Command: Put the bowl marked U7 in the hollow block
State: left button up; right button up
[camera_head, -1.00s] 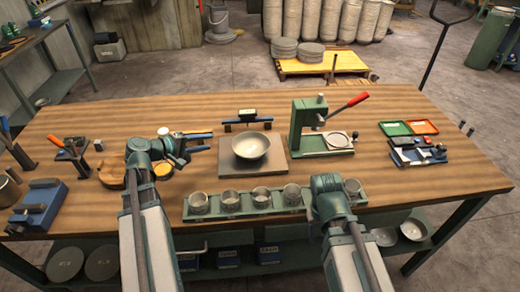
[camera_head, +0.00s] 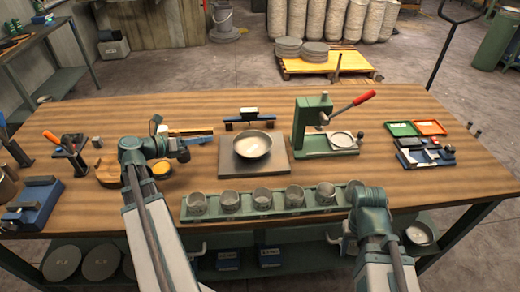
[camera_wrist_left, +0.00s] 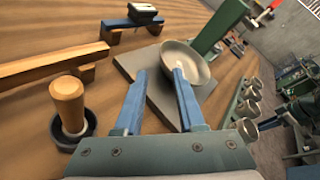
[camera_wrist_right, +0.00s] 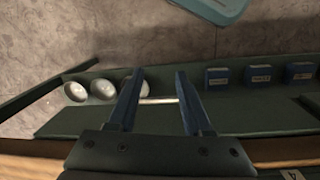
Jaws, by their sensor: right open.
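A pale bowl (camera_head: 252,146) sits upright on a grey square slab (camera_head: 230,167) mid-table; I cannot see a hollow or read any mark. The left wrist view shows the same bowl (camera_wrist_left: 192,58) and slab (camera_wrist_left: 131,62). My left gripper (camera_head: 193,146) is open and empty, left of the slab; its fingers (camera_wrist_left: 158,75) show apart in the left wrist view. My right gripper (camera_wrist_right: 160,75) is open and empty, pointing over the lower shelf at the table's front. Pale bowls stand there: one left (camera_wrist_right: 75,92), one middle (camera_wrist_right: 103,89), one partly behind a finger (camera_wrist_right: 141,83). No U7 is legible.
A green rack (camera_head: 246,214) with several grey cups lines the front edge. A green press (camera_head: 312,128) with a red lever stands right of the slab. Blue boxes (camera_wrist_right: 260,75) sit on the lower shelf (camera_wrist_right: 260,118).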

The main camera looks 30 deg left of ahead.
aim_at(253, 147)
pick_arm(q)
jog(key=b+x, duration=0.2)
jog(key=x, duration=0.6)
jog(key=shift+f+b, duration=0.1)
jog(key=shift+b, duration=0.25)
jog(key=shift+w+d, duration=0.15)
jog(key=shift+w, duration=0.15)
jog(key=shift+d+f, duration=0.1)
jog(key=b+x, duration=0.2)
jog(key=x, duration=0.2)
jog(key=shift+d+f, duration=0.15)
jog(key=shift+f, duration=0.05)
jog(key=shift+w+d+f, duration=0.1)
jog(key=shift+w+d, duration=0.15)
jog(key=shift+w, duration=0.15)
jog(key=shift+c, duration=0.3)
grip_shut()
